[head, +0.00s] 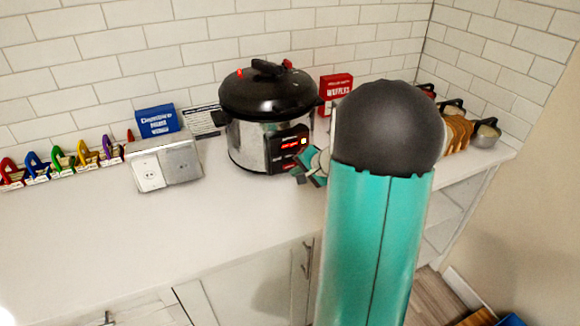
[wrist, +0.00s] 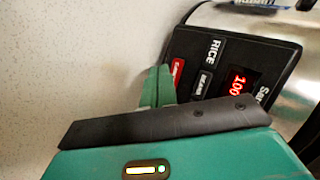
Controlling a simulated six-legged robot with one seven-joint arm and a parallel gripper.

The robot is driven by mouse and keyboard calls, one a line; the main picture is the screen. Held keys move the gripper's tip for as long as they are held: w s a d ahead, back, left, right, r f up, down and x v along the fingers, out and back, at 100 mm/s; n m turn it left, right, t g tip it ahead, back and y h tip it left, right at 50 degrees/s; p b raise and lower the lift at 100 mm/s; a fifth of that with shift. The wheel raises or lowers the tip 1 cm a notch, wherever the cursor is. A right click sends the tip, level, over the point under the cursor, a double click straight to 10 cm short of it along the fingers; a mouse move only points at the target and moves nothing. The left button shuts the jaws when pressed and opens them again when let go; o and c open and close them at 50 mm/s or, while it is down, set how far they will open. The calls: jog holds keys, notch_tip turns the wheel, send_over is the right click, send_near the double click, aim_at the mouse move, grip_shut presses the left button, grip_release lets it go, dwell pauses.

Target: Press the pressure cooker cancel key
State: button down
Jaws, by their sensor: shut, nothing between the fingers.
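The pressure cooker (head: 250,142) stands on the white counter, with a black lid and a steel body. Its black control panel (head: 283,152) faces the front right; the panel also fills the upper right of the wrist view (wrist: 227,57). There, a red key (wrist: 177,72) with partly hidden lettering, likely the cancel key, sits at the panel's edge near RICE and another dark key (wrist: 202,82). A red display (wrist: 238,84) is lit. My gripper (head: 304,173) is shut and empty beside the panel. In the wrist view its teal fingertips (wrist: 157,86) are close beside the red key; I cannot tell whether they touch.
A white outlet box (head: 165,165), a blue box (head: 157,121) and several coloured clips (head: 60,165) are left of the cooker. A red waffle box (head: 335,88) stands behind it. Bread slices (head: 459,132) and pots (head: 486,134) are at the right. The front left counter is clear.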

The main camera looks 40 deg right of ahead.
dwell(0.7)
jog(key=shift+w+d, duration=0.1)
jog(key=shift+w, duration=0.3)
jog(key=shift+w+d, duration=0.1)
jog(key=shift+w, duration=0.2)
dwell(0.4)
dwell(0.4)
jog(key=shift+s+a, duration=0.2)
jog(key=shift+s, duration=0.5)
jog(key=shift+s, duration=0.1)
jog(key=shift+s+a, duration=0.25)
jog(key=shift+s, duration=0.5)
jog(key=shift+s+a, duration=0.25)
jog(key=shift+s, duration=0.55)
jog(key=shift+s+a, duration=0.25)
jog(key=shift+s, duration=0.5)
